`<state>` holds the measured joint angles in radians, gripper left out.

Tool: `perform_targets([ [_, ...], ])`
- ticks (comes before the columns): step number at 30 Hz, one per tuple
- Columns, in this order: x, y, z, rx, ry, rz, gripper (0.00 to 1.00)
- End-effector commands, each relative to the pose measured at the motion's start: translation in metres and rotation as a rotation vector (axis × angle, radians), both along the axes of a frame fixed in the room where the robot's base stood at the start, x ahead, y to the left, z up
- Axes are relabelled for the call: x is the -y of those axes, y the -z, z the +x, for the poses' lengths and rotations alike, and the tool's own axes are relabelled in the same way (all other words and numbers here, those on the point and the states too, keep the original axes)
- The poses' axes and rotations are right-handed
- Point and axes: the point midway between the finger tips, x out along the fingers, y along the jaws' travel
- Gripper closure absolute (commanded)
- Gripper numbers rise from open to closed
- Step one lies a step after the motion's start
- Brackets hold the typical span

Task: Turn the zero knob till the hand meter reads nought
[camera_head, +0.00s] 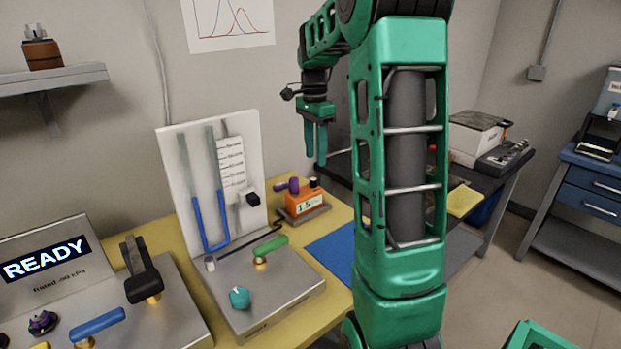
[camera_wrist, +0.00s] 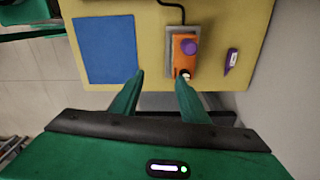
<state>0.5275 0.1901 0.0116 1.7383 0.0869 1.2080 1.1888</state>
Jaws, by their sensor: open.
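The hand meter (camera_head: 305,203) is a small orange box on a grey base, and its display seems to read 1.5. It carries a purple knob (camera_wrist: 190,47) and a small dark knob (camera_head: 314,182); I cannot tell from markings which is the zero knob. The dark knob also shows in the wrist view (camera_wrist: 184,73), close to the right fingertip in the picture. My gripper (camera_head: 316,145) is open and empty, pointing down above and behind the meter. In the wrist view its fingertips (camera_wrist: 160,78) are spread, with bare yellow table between them.
A U-tube panel (camera_head: 175,160) with a teal knob (camera_head: 239,297) and green lever (camera_head: 270,245) stands left of the meter. A READY console (camera_head: 60,265) is further left. A blue mat (camera_wrist: 106,50) and a loose purple item (camera_wrist: 231,62) flank the meter.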

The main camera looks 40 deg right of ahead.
Motion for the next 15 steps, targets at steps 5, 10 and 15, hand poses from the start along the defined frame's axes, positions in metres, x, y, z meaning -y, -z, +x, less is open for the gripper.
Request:
perform_targets([
  [5, 0.033, 0.011, 0.043, 0.012, 0.209, 0.016, 0.60],
  [10, 0.046, 0.016, 0.060, 0.018, 0.303, 0.025, 0.60],
  [15, 0.047, 0.028, 0.062, 0.018, 0.316, 0.027, 0.60],
])
